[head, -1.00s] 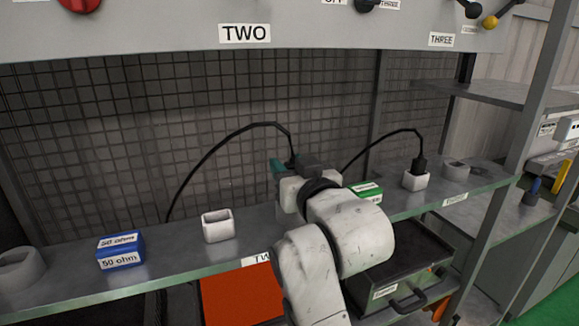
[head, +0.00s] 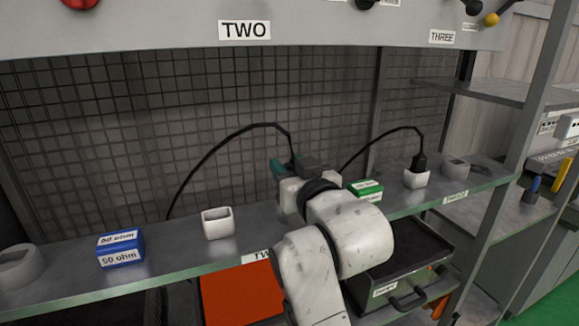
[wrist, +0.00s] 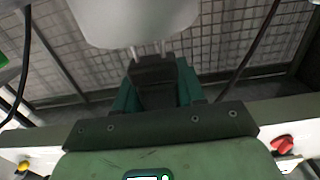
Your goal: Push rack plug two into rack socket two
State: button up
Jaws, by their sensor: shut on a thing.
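My gripper (head: 290,172) is low over the shelf, right of the shelf-edge label TWO, with its teal fingers shut on a black plug (wrist: 153,75). A black cable (head: 230,134) arcs from the plug to the left. In the head view my arm hides that block and the pins.
A white square holder (head: 218,223) stands empty left of my gripper. A blue 50 ohm box (head: 120,249) is farther left, a green box (head: 366,190) right. Another plug sits in a holder (head: 416,180), beside a grey block (head: 456,171). A mesh wall (head: 120,145) stands behind.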

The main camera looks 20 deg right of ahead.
jog(key=shift+f+b, duration=1.15)
jog(key=shift+f, duration=0.7)
jog(key=o, duration=1.1)
jog(key=shift+o, duration=0.2)
jog(key=s+b, duration=0.2)
jog(key=s, duration=0.8)
jog(key=shift+s, duration=0.4)
